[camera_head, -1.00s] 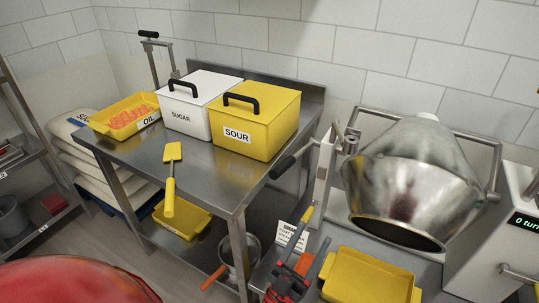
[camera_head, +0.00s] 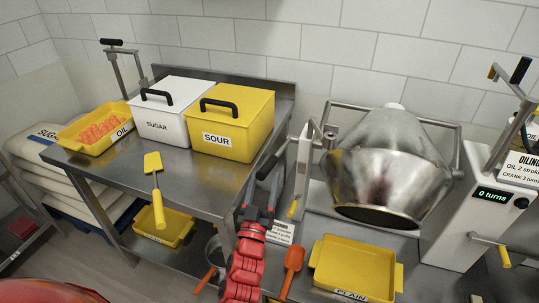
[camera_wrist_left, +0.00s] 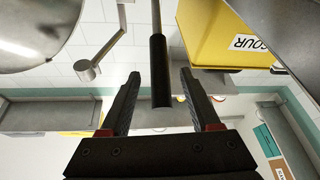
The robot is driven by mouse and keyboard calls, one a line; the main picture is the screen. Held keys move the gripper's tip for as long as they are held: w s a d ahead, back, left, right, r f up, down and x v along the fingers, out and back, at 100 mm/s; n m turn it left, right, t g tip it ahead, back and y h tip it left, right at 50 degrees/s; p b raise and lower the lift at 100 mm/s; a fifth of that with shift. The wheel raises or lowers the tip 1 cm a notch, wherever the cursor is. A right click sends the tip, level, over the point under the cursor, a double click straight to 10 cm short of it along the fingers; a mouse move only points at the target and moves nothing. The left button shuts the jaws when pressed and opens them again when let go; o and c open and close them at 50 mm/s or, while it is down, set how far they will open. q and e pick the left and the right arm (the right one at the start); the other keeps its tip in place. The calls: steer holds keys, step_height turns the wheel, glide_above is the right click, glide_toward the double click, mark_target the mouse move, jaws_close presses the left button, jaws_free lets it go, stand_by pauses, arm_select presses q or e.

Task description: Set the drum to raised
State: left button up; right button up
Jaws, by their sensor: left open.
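The steel drum (camera_head: 385,165) hangs in its frame on the right-hand bench, with its dark mouth tilted down toward the front. A lever with a black handle (camera_head: 272,162) sticks out from the left side of the drum frame. My left gripper (camera_head: 257,208) is open and just below this handle. In the left wrist view, the black handle (camera_wrist_left: 159,65) lies between the two open fingers (camera_wrist_left: 160,85), apart from both. The drum's edge (camera_wrist_left: 35,30) fills the upper left there. My right gripper is not in view.
The sour bin (camera_head: 235,118), sugar bin (camera_head: 165,110) and oil tray (camera_head: 95,130) stand on the left table (camera_head: 195,195). A yellow plain tray (camera_head: 355,268) and orange scoop (camera_head: 292,262) lie below the drum. A machine (camera_head: 475,215) reading 0 turns stands right.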

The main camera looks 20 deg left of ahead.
mark_target(270, 160)
arm_select(q)
steer(key=x, duration=0.6)
steer(key=shift+w+r+p, duration=0.1)
steer(key=shift+r+p, duration=0.05)
steer(key=shift+p, duration=0.2)
steer(key=shift+w+r, duration=0.1)
steer(key=shift+w, duration=0.45)
steer(key=shift+a, duration=0.1)
jaws_close()
stand_by(0.4)
